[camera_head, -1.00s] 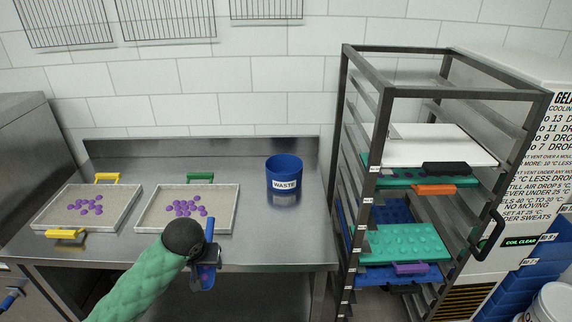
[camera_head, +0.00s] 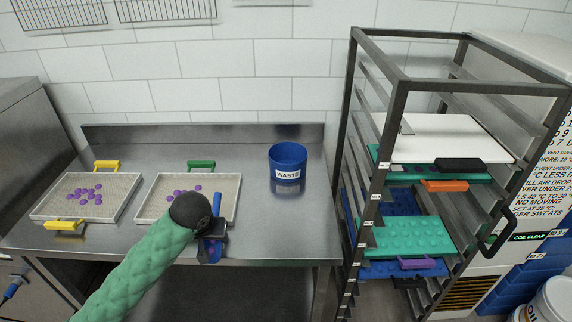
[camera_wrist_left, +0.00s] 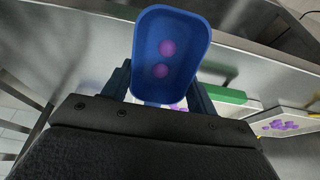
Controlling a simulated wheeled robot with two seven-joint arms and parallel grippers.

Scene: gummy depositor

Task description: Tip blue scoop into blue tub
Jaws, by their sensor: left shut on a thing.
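My left gripper (camera_head: 212,228) is shut on the blue scoop (camera_head: 217,204), in front of the right tray near the table's front edge. The left wrist view shows the scoop's blue bowl (camera_wrist_left: 185,35) between my fingers (camera_wrist_left: 160,92), with two purple gummies (camera_wrist_left: 164,60) inside. The blue tub (camera_head: 288,157), labelled WASTE, stands upright on the steel table, to the right of and farther back than the scoop. The tub's inside bottom is hidden. My right gripper is not in view.
Two shallow trays (camera_head: 45,207) (camera_head: 150,207) with purple gummies stand on the table's left half, with yellow and green handles nearby. My arm partly hides the right one. A dark rack (camera_head: 370,110) with moulds stands right of the table. Table around the tub is clear.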

